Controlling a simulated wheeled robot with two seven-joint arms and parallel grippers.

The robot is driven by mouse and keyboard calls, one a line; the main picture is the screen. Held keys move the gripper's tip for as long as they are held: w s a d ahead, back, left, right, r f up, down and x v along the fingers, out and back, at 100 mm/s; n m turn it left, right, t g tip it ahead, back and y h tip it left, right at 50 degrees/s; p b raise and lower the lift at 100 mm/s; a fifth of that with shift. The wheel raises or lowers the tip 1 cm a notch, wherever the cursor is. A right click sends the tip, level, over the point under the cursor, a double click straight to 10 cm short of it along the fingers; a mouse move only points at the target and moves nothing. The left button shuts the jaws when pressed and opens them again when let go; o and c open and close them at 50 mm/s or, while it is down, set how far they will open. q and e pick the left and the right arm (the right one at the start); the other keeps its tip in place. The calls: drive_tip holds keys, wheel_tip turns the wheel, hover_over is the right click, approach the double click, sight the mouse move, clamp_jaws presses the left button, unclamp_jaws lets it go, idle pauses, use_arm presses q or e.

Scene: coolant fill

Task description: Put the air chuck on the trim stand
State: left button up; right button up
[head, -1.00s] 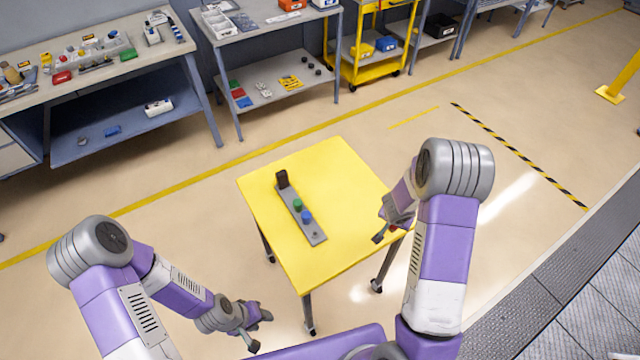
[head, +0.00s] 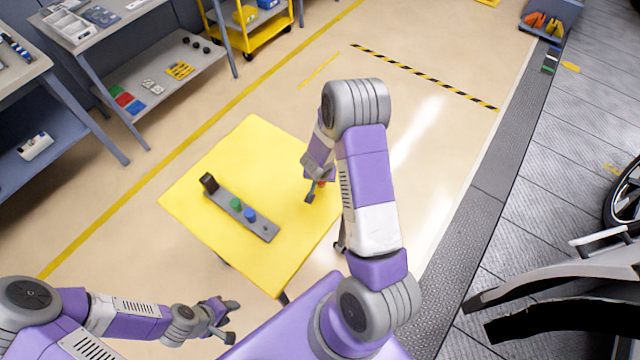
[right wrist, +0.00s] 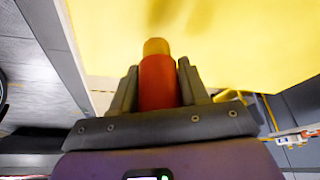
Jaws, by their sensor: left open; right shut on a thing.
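The trim stand appears to be the grey strip (head: 220,197) lying on the yellow table, with a black block at its far left end and a green and a blue knob along it. My right gripper (head: 314,190) is at the table's right side, apart from the strip. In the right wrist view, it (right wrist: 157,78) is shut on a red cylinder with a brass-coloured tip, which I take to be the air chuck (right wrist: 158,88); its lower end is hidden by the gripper. My left gripper (head: 230,322) is open and empty, low in front of the table.
The yellow table (head: 255,145) is bare apart from the strip. Grey shelving (head: 165,75) and a yellow cart (head: 250,35) stand at the back left. Open floor lies behind the table. At the right are a dark grated walkway, a wheel (head: 625,195) and curved body parts.

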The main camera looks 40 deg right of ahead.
sight(321, 183)
drive_tip(key=shift+f+b, duration=0.7)
drive_tip(key=shift+f, duration=1.05)
drive_tip(key=shift+f, duration=0.1)
drive_tip(key=shift+f, duration=0.15)
drive_tip(key=o, duration=0.8)
drive_tip(key=shift+o, duration=0.2)
drive_tip(key=p+v, duration=0.5)
drive_tip(key=v, duration=0.8)
drive_tip(key=s+a+f+n+y, duration=0.1)
drive_tip(key=a+f, duration=0.1)
drive_tip(key=a, duration=0.1)
drive_tip(key=s+a+f+n+y, duration=0.1)
drive_tip(key=s+a+f, duration=0.1)
drive_tip(key=a+f, duration=0.1)
drive_tip(key=s+a+f+n+g+y, duration=0.1)
drive_tip(key=s+a+f+n, duration=0.1)
drive_tip(key=a, duration=0.3)
drive_tip(key=shift+f, duration=0.5)
drive_tip(key=s+a+n+y, duration=0.1)
drive_tip(key=s+a, duration=0.1)
drive_tip(key=a, duration=0.2)
drive_tip(key=s+a+f+n+g+y, duration=0.1)
drive_tip(key=s+a+y, duration=0.1)
drive_tip(key=s+a, duration=0.1)
drive_tip(key=s+a+f+y, duration=0.1)
drive_tip(key=s+a, duration=0.1)
drive_tip(key=a, duration=0.2)
drive_tip(key=shift+s+a+f+n+g+y, duration=0.1)
drive_tip(key=shift+s+a+n+g+y, duration=0.2)
drive_tip(key=shift+s+a+n+g, duration=0.1)
